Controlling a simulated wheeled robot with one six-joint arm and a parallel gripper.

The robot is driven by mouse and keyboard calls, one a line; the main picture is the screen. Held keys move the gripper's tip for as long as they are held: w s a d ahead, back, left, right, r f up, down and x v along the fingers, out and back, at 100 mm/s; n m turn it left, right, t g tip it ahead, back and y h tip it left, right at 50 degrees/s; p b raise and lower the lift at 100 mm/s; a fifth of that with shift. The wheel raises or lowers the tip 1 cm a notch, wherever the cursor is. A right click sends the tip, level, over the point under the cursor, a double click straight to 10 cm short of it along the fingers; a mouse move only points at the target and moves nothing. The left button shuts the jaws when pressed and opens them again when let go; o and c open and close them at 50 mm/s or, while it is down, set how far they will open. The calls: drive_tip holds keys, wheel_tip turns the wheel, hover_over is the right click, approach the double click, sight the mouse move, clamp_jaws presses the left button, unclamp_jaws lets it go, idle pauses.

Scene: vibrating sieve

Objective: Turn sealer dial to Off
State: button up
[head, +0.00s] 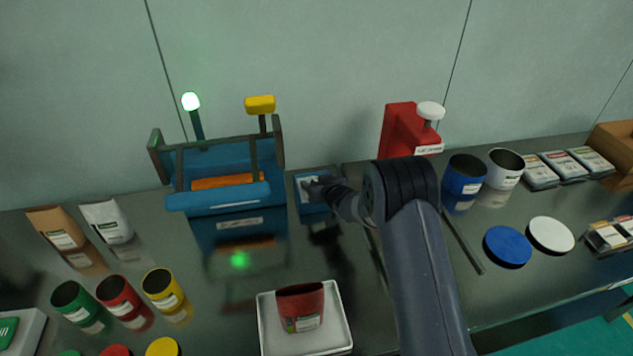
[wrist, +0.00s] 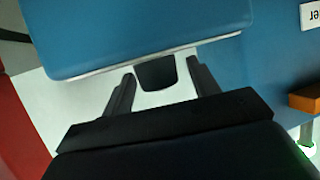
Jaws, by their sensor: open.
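A dark dial (wrist: 156,74) shows in the wrist view against a pale surface, partly covered by a blue part (wrist: 145,30). My gripper (head: 311,186) is over the small blue box (head: 300,203) in the head view. In the wrist view its two fingers (wrist: 161,69) are open, one on each side of the dial. I cannot tell whether they touch it. The dial's setting and any markings are hidden. The blue machine (head: 228,199) with an orange insert stands left of the box.
A red machine (head: 399,132) with a white knob stands behind my arm, to the right. A white tray (head: 343,335) holding a red container (head: 301,306) lies in front. Coloured cups stand at left. Blue and white cups, lids and packets are at right.

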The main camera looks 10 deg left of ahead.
drive_tip(key=shift+c, duration=0.6)
drive_tip(key=c, duration=0.9)
drive_tip(key=shift+o, duration=0.2)
